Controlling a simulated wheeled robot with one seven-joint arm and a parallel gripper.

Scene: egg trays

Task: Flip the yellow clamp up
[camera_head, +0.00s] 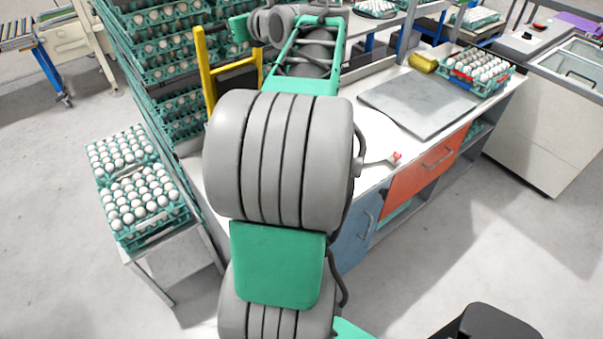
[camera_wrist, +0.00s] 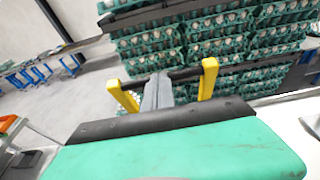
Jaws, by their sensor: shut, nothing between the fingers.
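In the wrist view the clamp's yellow arms (camera_wrist: 207,80) rise on both sides, joined by a dark crossbar. My gripper (camera_wrist: 157,82) shows there as grey fingers, shut and empty, between the two yellow arms. Its tips overlap the dark crossbar; I cannot tell whether they touch it. In the head view my arm hides part of the clamp's lower right side, and the fingers cannot be made out.
Tall stacks of green egg trays (camera_head: 165,45) stand just behind the clamp. A low table with egg trays (camera_head: 150,225) is at the left. The white counter (camera_head: 390,150) at the right holds a grey plate (camera_head: 418,100) and an egg crate (camera_head: 470,85). Open floor lies in front.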

